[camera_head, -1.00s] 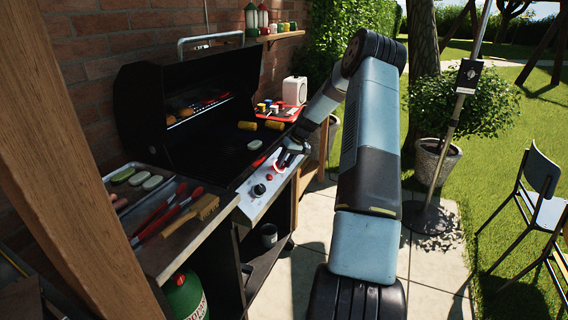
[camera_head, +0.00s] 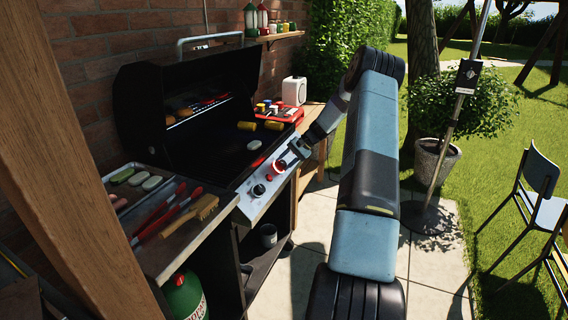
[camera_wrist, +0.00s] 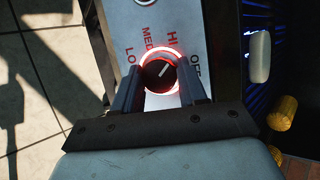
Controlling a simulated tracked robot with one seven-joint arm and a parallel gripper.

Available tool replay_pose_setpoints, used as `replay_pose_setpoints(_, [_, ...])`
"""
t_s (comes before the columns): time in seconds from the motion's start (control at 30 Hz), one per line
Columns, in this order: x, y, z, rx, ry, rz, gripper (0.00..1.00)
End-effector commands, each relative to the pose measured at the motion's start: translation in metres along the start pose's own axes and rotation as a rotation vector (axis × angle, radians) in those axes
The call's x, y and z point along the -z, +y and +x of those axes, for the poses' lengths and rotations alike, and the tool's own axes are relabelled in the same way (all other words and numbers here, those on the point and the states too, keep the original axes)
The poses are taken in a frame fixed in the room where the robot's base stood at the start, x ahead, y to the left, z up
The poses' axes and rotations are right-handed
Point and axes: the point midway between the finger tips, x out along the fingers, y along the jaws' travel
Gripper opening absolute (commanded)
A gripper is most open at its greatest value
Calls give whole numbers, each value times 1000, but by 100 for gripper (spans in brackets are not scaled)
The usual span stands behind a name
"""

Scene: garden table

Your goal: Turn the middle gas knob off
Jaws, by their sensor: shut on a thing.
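The middle gas knob (camera_wrist: 160,77) is black, inside a glowing red ring on the grill's steel front panel (camera_wrist: 120,25). Around it are the marks LO, MED, HI and OFF; its white pointer line aims up-right, between HI and OFF. My gripper (camera_wrist: 160,72) is shut on the knob, one finger on either side. In the head view my gripper (camera_head: 290,160) is at the panel, and the red glow shows at its left side. The fingers partly hide the knob's sides.
Another black knob (camera_head: 258,189) sits nearer on the panel. The black grill (camera_head: 235,155) is open with food on it. A side shelf (camera_head: 165,260) with red-handled tools and a brush is nearer.

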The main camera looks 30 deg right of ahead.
Motion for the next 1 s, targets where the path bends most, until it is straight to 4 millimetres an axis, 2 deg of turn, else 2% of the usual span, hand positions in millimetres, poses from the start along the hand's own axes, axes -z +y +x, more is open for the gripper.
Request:
replay_pose_setpoints(0.03, [2, 6, -2, 13, 2, 46, 11])
replay_pose_setpoints(0.5, [2, 10, -1, 173, -29, 433, 11])
replay_pose_setpoints(1.0, [1, 12, 0, 259, -45, 643, 11])
